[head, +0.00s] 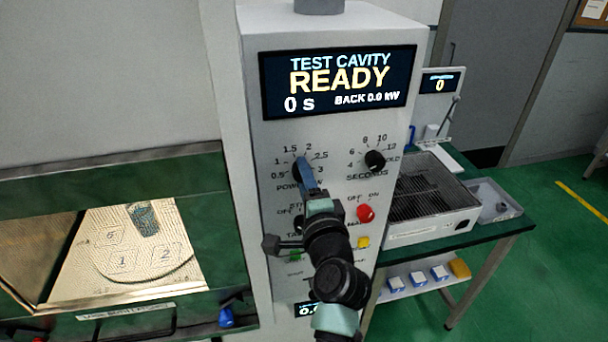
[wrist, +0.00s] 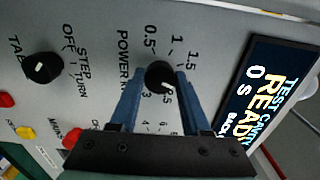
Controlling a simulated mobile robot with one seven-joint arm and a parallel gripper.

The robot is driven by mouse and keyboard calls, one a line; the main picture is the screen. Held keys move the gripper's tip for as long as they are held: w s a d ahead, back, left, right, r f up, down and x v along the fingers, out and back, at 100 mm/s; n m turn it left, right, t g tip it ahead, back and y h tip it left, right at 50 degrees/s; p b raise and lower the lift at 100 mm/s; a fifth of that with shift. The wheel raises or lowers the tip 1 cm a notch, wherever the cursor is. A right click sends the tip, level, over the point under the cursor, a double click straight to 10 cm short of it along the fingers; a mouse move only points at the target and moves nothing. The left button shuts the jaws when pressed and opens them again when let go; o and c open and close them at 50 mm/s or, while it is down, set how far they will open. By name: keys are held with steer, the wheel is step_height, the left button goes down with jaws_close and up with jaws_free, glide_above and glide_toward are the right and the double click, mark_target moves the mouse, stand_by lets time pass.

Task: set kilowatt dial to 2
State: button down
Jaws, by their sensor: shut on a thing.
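The kilowatt dial is the black POWER knob (wrist: 157,74) on the grey panel, with a scale from 0.5 to 3 around it. My gripper (wrist: 159,79) has its two blue fingers on either side of this knob and is shut on it. The knob's white pointer line faces down and right in the wrist view, toward the 2.5 mark. The right finger hides the 2 mark there. In the head view my gripper (head: 304,166) covers most of the knob. The display (head: 338,82) reads TEST CAVITY READY, 0 s, BACK 0.0 kW.
The black SECONDS knob (head: 375,161) is right of the power knob. A red button (head: 365,213) and a yellow button (head: 363,242) sit below it. A black STEP knob (wrist: 43,68) is nearby. An open cavity (head: 120,250) holding a patterned beaker (head: 143,218) is at left.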

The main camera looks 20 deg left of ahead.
steer(key=shift+f, duration=0.1)
stand_by(0.3)
steer(key=shift+c, duration=1.8)
jaws_free()
steer(key=b+v, duration=0.3)
steer(key=v, duration=1)
